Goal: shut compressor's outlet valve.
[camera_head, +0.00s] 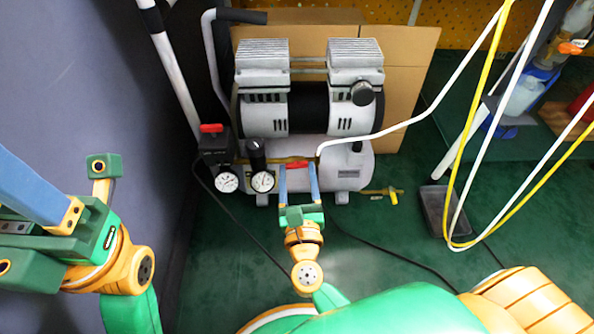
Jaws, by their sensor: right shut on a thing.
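The compressor (308,105) stands on the green floor, with two grey motor heads on top and a white tank below. At its front, a small red valve handle (297,164) lies roughly crosswise beside the white hose's end. My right gripper (297,172) reaches up to this handle with two blue fingers, and is shut on it. The fingertips partly cover the valve, so its body is hidden. My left gripper (50,205) is at the left edge, away from the compressor. Its fingertips are cut off by the frame.
Two round gauges (228,182) and a red knob (211,128) sit left of the valve. A yellow-handled drain valve (393,196) sticks out at the lower right. A white hose (420,112) and yellow hose (480,90) hang at right, above a dark tray (432,208). A cardboard box (408,75) stands behind.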

